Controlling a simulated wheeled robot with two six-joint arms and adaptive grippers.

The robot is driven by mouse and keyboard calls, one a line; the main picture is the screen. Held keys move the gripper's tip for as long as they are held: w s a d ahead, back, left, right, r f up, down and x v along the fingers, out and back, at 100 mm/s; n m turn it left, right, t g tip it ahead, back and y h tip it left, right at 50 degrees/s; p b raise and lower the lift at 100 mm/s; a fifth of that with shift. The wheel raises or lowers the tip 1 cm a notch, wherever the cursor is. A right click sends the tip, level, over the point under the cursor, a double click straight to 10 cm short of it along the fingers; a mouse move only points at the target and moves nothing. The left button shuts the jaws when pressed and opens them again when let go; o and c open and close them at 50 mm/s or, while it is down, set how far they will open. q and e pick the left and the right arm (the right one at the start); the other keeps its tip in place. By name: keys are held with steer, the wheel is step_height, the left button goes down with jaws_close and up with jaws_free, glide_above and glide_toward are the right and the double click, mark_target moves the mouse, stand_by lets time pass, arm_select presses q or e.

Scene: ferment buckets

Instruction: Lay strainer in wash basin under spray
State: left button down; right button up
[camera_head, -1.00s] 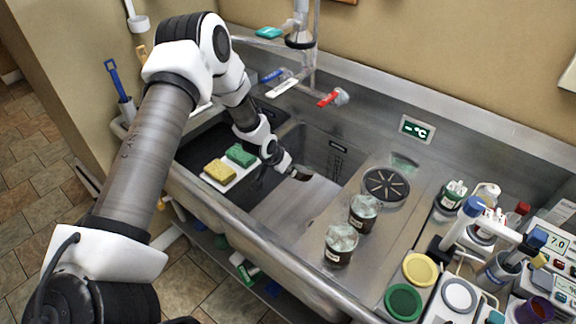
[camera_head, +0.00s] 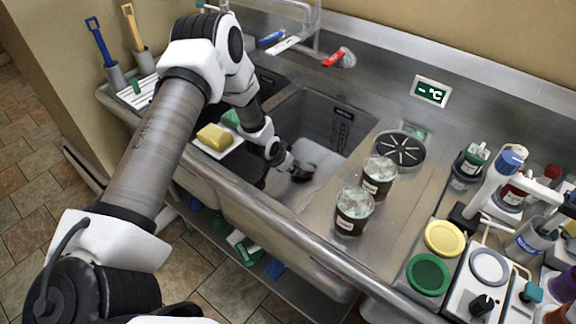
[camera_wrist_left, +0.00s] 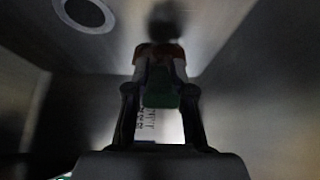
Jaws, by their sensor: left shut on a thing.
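My left gripper (camera_head: 290,168) is down inside the wash basin (camera_head: 318,120), the open steel basin. In the left wrist view the gripper (camera_wrist_left: 160,85) is shut on a slim thing with a reddish-brown part and a dark, blurred round end, which I take to be the strainer (camera_wrist_left: 167,20). In the head view the strainer shows as a small dark shape (camera_head: 303,174) at the fingertips, low in the basin. I cannot tell whether it touches the floor. The tap pipe (camera_head: 308,45) rises behind the basin; its upper part is cut off. My right gripper is not in view.
A white tray (camera_head: 222,152) with a yellow sponge (camera_head: 214,136) and a green one stands left of the basin. Two dark jars (camera_head: 354,211) and (camera_head: 378,178) stand on the right-hand counter near a round grate (camera_head: 400,149). A red-handled valve (camera_head: 338,57) is behind.

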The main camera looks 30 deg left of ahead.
arm_select(q)
steer(key=shift+s+f, duration=0.1)
steer(key=shift+f+b, duration=0.3)
steer(key=shift+f, duration=0.1)
steer(key=shift+f, duration=0.25)
stand_by(0.3)
jaws_free()
stand_by(0.4)
steer(key=shift+r, duration=0.1)
stand_by(0.6)
steer(key=r+p, duration=0.3)
steer(key=s+r+p, duration=0.1)
steer(key=r+p, duration=0.2)
steer(key=s+r+p, duration=0.1)
steer(key=r+p, duration=0.2)
steer(key=p, duration=0.1)
steer(key=shift+s+a+r, duration=0.1)
steer(key=shift+s+r, duration=0.1)
steer(key=shift+f, duration=0.1)
stand_by(0.3)
